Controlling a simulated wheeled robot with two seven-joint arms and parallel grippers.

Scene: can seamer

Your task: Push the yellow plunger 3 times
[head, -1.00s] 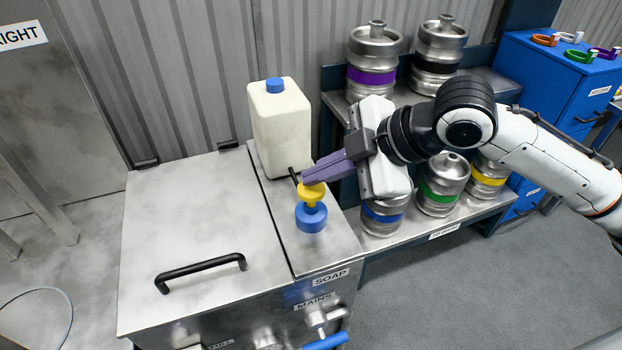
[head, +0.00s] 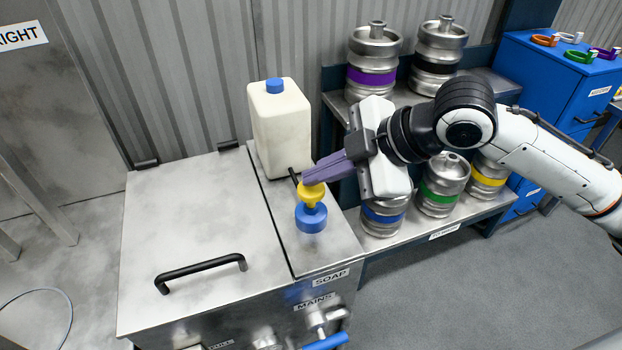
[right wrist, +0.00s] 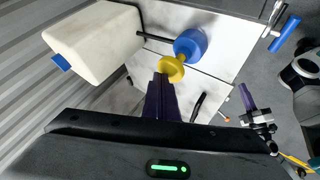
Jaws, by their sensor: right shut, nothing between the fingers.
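The yellow plunger (head: 312,194) stands on a blue round base (head: 311,218) on the metal cabinet top, beside the SOAP label. My right gripper (head: 308,177) is shut with nothing between its purple fingers. Its fingertips are at the top of the plunger, touching it or just above it; I cannot tell which. In the right wrist view the closed fingertips (right wrist: 161,77) lie close against the yellow plunger head (right wrist: 171,69), with the blue base (right wrist: 190,44) beyond it. My left gripper is not in the head view.
A white jug (head: 281,125) with a blue cap stands just behind the plunger. A black handle (head: 200,272) lies on the cabinet lid (head: 190,215). Kegs (head: 373,60) with coloured bands stand on a shelf to the right. The lid left of the plunger is clear.

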